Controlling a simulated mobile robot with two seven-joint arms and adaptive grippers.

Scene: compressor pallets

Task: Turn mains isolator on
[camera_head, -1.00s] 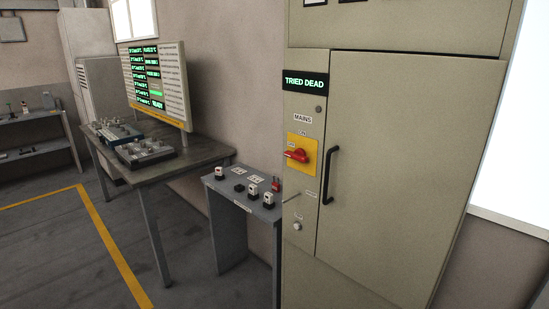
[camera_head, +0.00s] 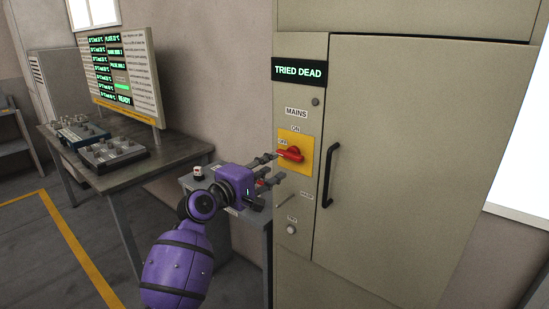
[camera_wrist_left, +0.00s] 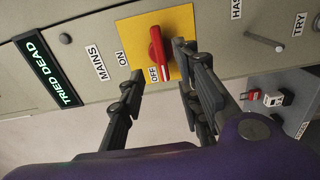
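The mains isolator is a red rotary handle (camera_head: 290,154) on a yellow plate (camera_head: 309,148) on the beige cabinet. The handle lies roughly level, its end pointing left at the OFF label; the ON label is above. My purple left gripper (camera_head: 270,168) is just left of the handle, fingers pointing at the plate. In the left wrist view the gripper (camera_wrist_left: 158,63) is open, with its fingers apart on either side of the red handle (camera_wrist_left: 158,55). I cannot tell if any finger touches it. My right gripper is not in view.
A TRIED DEAD display (camera_head: 299,72) sits above the isolator. A black door handle (camera_head: 330,175) is to its right. A small grey stand (camera_head: 262,225) with several small items is partly hidden behind my arm. A workbench (camera_head: 150,175) with a status board (camera_head: 127,75) stands left.

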